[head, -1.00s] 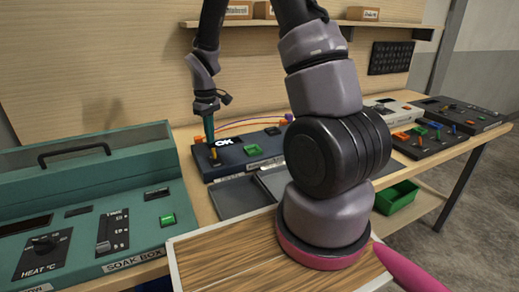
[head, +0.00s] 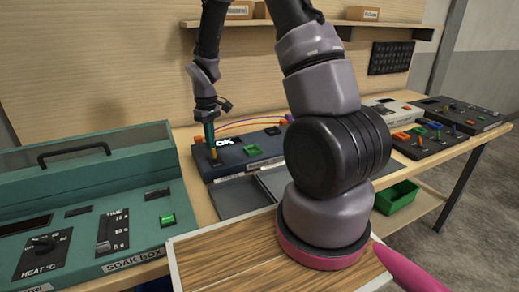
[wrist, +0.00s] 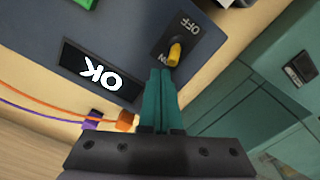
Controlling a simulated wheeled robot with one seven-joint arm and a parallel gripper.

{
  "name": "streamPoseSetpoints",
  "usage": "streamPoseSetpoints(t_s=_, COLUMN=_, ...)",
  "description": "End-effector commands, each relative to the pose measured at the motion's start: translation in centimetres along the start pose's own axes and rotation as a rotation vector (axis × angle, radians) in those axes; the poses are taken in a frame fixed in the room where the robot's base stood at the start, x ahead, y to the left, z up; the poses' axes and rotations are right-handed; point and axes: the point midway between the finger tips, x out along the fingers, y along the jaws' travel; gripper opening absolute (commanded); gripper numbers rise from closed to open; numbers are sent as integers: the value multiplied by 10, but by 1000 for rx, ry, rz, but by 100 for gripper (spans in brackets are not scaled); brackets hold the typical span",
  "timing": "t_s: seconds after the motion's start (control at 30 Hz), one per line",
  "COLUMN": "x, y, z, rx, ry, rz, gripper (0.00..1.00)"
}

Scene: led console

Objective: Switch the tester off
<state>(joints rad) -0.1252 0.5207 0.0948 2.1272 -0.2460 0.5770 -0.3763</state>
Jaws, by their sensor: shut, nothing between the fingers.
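The tester (head: 253,156) is a dark blue box on the bench, and its display (wrist: 98,73) is lit with "OK". Its yellow toggle switch (wrist: 174,54) sits on a dark plate marked "OFF" in the wrist view. The lever leans to the end away from the "OFF" mark, towards my fingers. In the head view the switch (head: 213,155) is partly behind my fingers. My gripper (wrist: 162,72) is shut and empty, its teal fingertips right beside the lever; I cannot tell whether they touch. It also shows in the head view (head: 210,146).
The green soak box (head: 100,165) stands left of the tester. Orange and purple plugs with wires (wrist: 125,121) are close to my fingers. Grey trays (head: 235,197) lie in front of the tester. Other consoles (head: 432,140) stand to the right.

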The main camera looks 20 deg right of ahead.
Motion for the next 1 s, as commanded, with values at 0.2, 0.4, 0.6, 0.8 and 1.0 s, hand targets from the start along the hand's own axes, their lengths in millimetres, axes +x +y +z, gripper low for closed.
streamPoseSetpoints(t_s=0.2, x=0, y=-1, z=2, rx=0, ry=0, rz=0, gripper=0)
streamPoseSetpoints(t_s=0.4, x=0, y=-5, z=8, rx=-1, ry=0, rz=0, gripper=0)
streamPoseSetpoints(t_s=0.6, x=0, y=-8, z=13, rx=-1, ry=-1, rz=0, gripper=0)
streamPoseSetpoints(t_s=0.8, x=0, y=-11, z=19, rx=-1, ry=-2, rz=-1, gripper=0)
streamPoseSetpoints(t_s=1.0, x=0, y=-13, z=22, rx=0, ry=0, rz=0, gripper=0)
